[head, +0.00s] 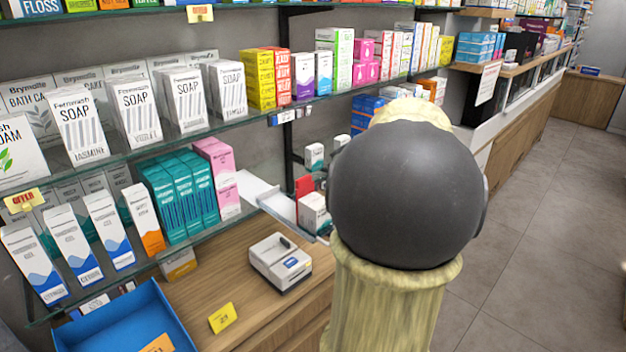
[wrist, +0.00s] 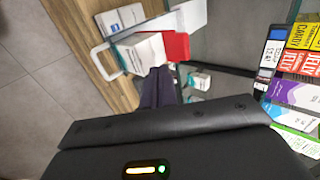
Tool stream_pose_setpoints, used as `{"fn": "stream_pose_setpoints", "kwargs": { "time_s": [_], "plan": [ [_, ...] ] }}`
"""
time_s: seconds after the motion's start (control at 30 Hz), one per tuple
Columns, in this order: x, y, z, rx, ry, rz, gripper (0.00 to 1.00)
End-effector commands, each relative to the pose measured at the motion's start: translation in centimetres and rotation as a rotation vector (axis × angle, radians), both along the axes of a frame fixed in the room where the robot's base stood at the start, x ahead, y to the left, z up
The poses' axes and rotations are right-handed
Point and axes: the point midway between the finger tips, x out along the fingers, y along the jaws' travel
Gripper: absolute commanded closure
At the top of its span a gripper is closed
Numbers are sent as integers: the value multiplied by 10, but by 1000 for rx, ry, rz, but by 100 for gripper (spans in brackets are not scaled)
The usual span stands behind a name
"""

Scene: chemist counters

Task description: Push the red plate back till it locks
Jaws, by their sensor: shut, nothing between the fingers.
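The red plate (head: 305,186) stands upright on the counter behind a white carton (head: 313,213) in the head view, partly hidden. In the wrist view the red plate (wrist: 177,46) shows beside a white carton (wrist: 145,52). My gripper (wrist: 158,80) is shut and empty. Its dark fingertips are close to the red plate and the carton; I cannot tell whether they touch. In the head view my arm's dark joint hides the gripper.
A small white carton (wrist: 200,79) stands beyond the plate. Glass shelves of boxes (head: 187,100) line the wall. The floor (head: 555,210) at right is clear.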

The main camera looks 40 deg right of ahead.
Motion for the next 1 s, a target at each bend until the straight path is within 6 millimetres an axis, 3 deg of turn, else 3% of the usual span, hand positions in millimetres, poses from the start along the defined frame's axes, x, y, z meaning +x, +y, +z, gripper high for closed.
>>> {"fn": "stream_pose_setpoints", "kwargs": {
  "time_s": [0.17, 0.4, 0.87, 1.0],
  "plan": [
    [23, 3, -22, 5, 2, 1, 100],
    [56, 4, -18, 1, 1, 0, 100],
    [59, -1, -20, 0, 0, -13, 100],
    [76, 3, -21, 0, 1, -4, 100]
  ]
}}
